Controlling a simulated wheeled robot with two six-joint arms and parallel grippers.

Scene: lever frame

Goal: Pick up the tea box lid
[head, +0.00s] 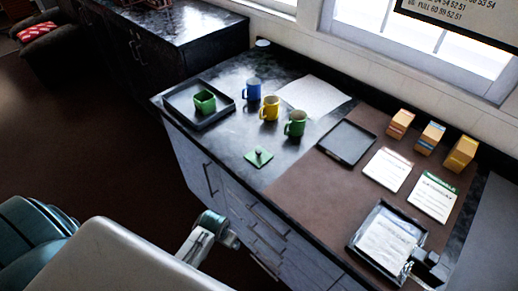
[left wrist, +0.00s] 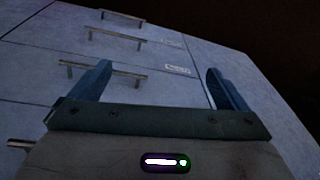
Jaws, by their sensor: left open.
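The tea box lid, a flat green square with a small knob (head: 259,157), lies on the dark counter (head: 228,147) near its front edge. A green open box (head: 205,101) stands in a black tray (head: 226,104) behind and left of it. My left gripper is open and empty in the left wrist view (left wrist: 160,84), in front of the grey drawer fronts. In the head view my left arm reaches in low, below the counter's front edge and apart from the lid; its fingers are not clear there.
Blue (head: 253,89), yellow (head: 269,108) and green (head: 295,123) mugs stand behind the lid. A flat dark tray (head: 347,142), cards (head: 388,169) and small boxes (head: 401,124) are to the right. Drawer handles (left wrist: 115,70) stick out from the cabinet below the counter.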

